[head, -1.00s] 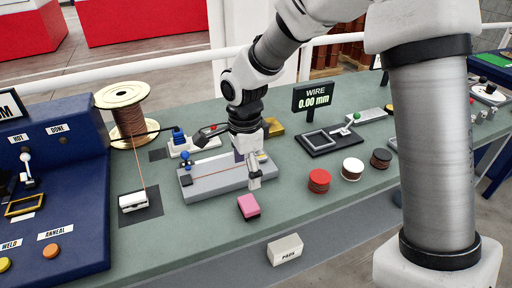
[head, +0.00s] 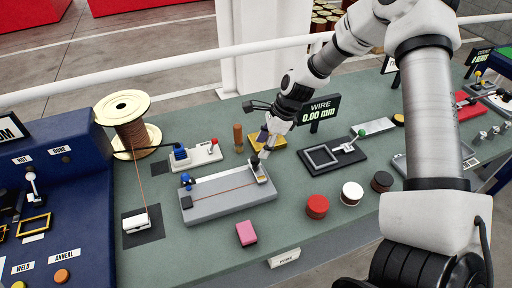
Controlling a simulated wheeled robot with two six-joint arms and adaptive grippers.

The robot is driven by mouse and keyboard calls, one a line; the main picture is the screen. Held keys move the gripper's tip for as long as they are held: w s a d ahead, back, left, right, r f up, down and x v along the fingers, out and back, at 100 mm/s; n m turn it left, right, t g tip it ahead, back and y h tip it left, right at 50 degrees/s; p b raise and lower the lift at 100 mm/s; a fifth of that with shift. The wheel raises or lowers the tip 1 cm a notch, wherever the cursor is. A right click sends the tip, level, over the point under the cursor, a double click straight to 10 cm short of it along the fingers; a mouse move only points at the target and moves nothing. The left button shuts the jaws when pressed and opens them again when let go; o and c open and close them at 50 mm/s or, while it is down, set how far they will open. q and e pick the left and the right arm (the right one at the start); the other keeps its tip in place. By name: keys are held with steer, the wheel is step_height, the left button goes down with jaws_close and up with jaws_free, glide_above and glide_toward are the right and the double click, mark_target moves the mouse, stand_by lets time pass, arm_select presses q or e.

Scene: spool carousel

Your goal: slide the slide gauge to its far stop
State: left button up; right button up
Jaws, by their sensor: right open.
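The frames do not label the slide gauge. A long grey bed (head: 232,207) lies on the green bench, with a blue-knobbed clamp (head: 187,181) at its left end and a small upright block (head: 258,172) at its right end. A thin reddish wire runs along it. A black fixture (head: 318,171) with a square frame and a lever sits further right, by the WIRE display (head: 317,109), which reads 0.00 mm. My right gripper (head: 265,150) is open, pointing down just behind and above the block; contact cannot be told. My left gripper is not in view.
A copper spool (head: 133,132) stands at the back left beside the blue control console (head: 75,190). A pink block (head: 246,233) lies in front of the bed. Red (head: 317,206), white (head: 352,193) and dark (head: 382,181) discs stand to the right.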

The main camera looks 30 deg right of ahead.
mark_target(256, 158)
steer(key=x, duration=0.2)
steer(key=b+x, duration=0.1)
steer(key=x, duration=0.1)
steer(key=shift+s+a, duration=0.25)
steer(key=shift+a, duration=0.15)
steer(key=f, duration=0.1)
steer(key=w+f, duration=0.1)
steer(key=f+b, duration=0.1)
steer(key=shift+w+d+f, duration=0.3)
steer(key=shift+d, duration=0.05)
steer(key=shift+s+a+r, duration=0.2)
steer(key=shift+a+r, duration=0.2)
steer(key=shift+c, duration=1)
steer(key=c, duration=0.6)
jaws_close()
